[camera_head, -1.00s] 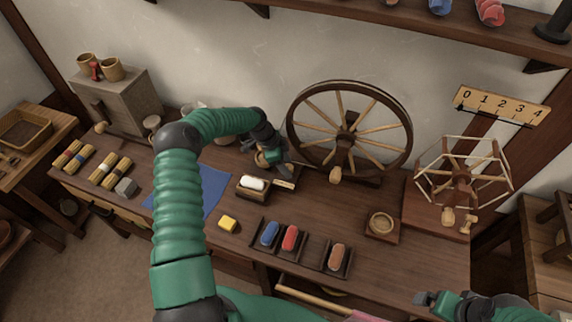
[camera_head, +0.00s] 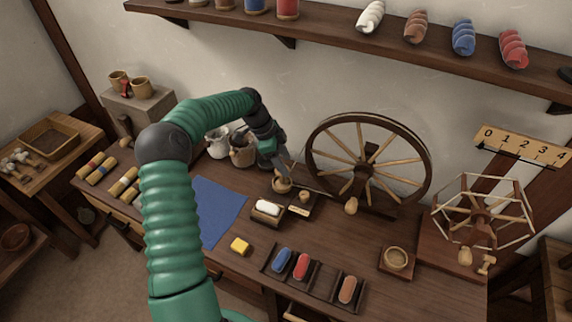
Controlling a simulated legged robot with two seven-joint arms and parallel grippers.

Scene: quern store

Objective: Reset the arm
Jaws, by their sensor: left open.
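My left arm (camera_head: 172,235) comes in from the lower left and bends over the workbench. I cannot tell whether the fingers touch the bowl. My right gripper is not in this view.
A shelf (camera_head: 340,35) hangs above.

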